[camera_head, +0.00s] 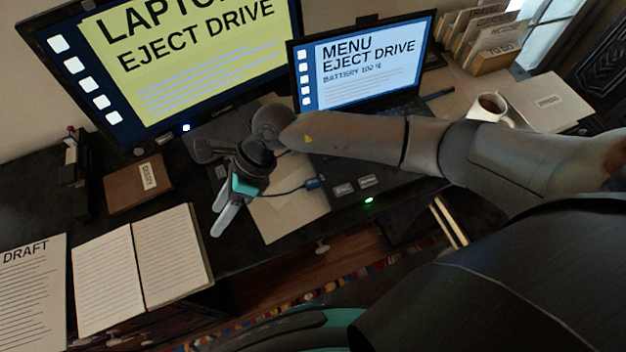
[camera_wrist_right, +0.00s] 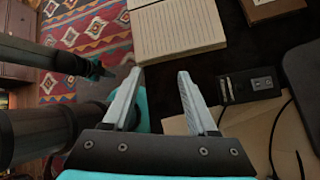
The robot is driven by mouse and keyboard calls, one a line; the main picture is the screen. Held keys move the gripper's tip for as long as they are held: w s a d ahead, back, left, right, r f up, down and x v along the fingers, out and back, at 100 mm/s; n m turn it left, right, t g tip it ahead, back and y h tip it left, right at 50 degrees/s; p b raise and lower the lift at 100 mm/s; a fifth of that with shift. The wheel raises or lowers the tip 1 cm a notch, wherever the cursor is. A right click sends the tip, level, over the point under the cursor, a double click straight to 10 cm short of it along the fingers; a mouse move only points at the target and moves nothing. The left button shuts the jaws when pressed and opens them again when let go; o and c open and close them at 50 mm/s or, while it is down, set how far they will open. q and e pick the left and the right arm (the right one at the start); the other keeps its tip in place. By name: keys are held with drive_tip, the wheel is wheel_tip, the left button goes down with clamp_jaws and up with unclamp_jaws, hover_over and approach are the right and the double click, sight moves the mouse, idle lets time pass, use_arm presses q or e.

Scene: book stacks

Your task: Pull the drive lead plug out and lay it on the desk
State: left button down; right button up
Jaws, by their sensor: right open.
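The blue plug (camera_head: 312,184) sits at the left edge of the laptop base (camera_head: 366,190), with a dark lead running left from it. My right gripper (camera_head: 222,212) is open and empty, left of the plug and above the desk, pointing down-left. In the right wrist view its two fingers (camera_wrist_right: 160,100) are apart with nothing between them. A small black box (camera_wrist_right: 250,85) and dark cables (camera_wrist_right: 285,125) lie to their right there; the plug cannot be made out.
A monitor (camera_head: 200,60) stands at the back left. An open notebook (camera_head: 140,270), a draft sheet (camera_head: 33,300) and a brown box (camera_head: 138,186) lie on the left. A mug (camera_head: 490,108) stands right of the laptop. Dark desk (camera_head: 255,262) shows along the front edge.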

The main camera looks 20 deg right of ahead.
drive_tip(key=w+d+f+n+h, duration=0.25)
drive_tip(key=d+h, duration=0.25)
drive_tip(key=d, duration=0.3)
drive_tip(key=t+h, duration=0.2)
drive_tip(key=h, duration=0.3)
approach(313, 181)
use_arm(q)
drive_tip(key=shift+w+a+r, duration=0.1)
drive_tip(key=shift+w+a, duration=0.1)
drive_tip(key=shift+a, duration=0.15)
use_arm(e)
drive_tip(key=shift+w+d+r+n, duration=0.1)
drive_tip(key=shift+d+r+n, duration=0.1)
drive_tip(key=shift+n, duration=0.15)
drive_tip(key=shift+f, duration=0.2)
drive_tip(key=f+b, duration=0.2)
drive_tip(key=f, duration=0.1)
drive_tip(key=d+f+b, duration=0.1)
drive_tip(key=f+b, duration=0.4)
drive_tip(key=shift+d+f, duration=0.2)
drive_tip(key=shift+f, duration=0.15)
use_arm(q)
wheel_tip(313, 181, down, 7)
drive_tip(key=shift+f, duration=0.2)
use_arm(e)
clamp_jaws()
